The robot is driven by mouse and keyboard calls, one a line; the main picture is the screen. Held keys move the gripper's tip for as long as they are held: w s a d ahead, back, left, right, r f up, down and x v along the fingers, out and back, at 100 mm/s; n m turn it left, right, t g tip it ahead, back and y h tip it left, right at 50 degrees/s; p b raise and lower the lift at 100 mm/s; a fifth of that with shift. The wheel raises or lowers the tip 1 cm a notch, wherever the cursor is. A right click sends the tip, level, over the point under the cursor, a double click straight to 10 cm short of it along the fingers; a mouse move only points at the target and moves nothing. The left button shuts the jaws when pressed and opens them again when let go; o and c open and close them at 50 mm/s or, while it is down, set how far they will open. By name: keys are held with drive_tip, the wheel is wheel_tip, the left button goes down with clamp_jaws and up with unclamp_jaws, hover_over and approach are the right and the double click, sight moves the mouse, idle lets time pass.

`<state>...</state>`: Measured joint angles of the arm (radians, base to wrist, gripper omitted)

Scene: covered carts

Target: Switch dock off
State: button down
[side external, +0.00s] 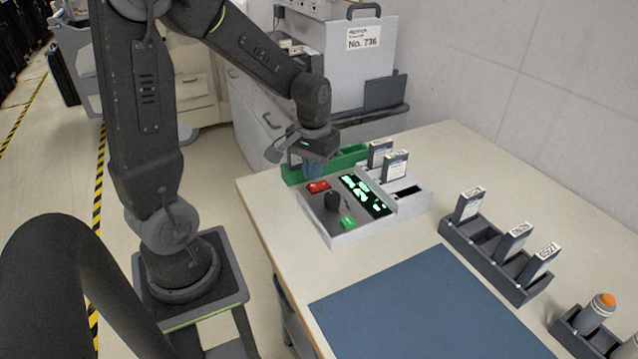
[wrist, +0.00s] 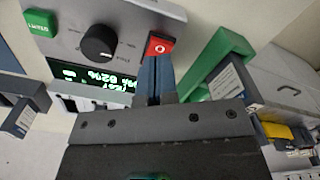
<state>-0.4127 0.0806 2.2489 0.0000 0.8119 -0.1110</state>
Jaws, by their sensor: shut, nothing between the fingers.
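The dock (side external: 345,228) is a light grey box on the table with a lit green display (side external: 364,194), a black knob (side external: 332,201), a green START button (side external: 348,223) and a red button (side external: 318,186). In the wrist view the red button (wrist: 158,45) carries a white circle, and the knob (wrist: 98,42) and green button (wrist: 40,22) lie to its left. My gripper (wrist: 156,62) is shut and empty, its blue-grey fingertips at the lower edge of the red button. Whether they touch it I cannot tell. In the side view my gripper (side external: 314,172) is just above the red button.
Two cartridges (side external: 393,168) stand in the dock's back slots. A green tray (side external: 350,158) lies behind the dock. A dark rack (side external: 495,255) with several labelled cartridges stands to the right. A blue mat (side external: 428,312) lies bare in front. An orange-topped cylinder (side external: 597,312) stands at far right.

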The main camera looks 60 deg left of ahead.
sight(313, 186)
drive_tip(key=shift+f, duration=1.25)
idle(0.5)
drive_tip(key=shift+r, duration=3.55)
drive_tip(key=s+d+r+m+t, duration=0.5)
drive_tip(key=s+d+r, duration=0.3)
drive_tip(key=d, duration=0.4)
drive_tip(key=shift+s+d+m+t, duration=0.35)
drive_tip(key=shift+s+m, duration=0.15)
drive_tip(key=shift+s, duration=0.25)
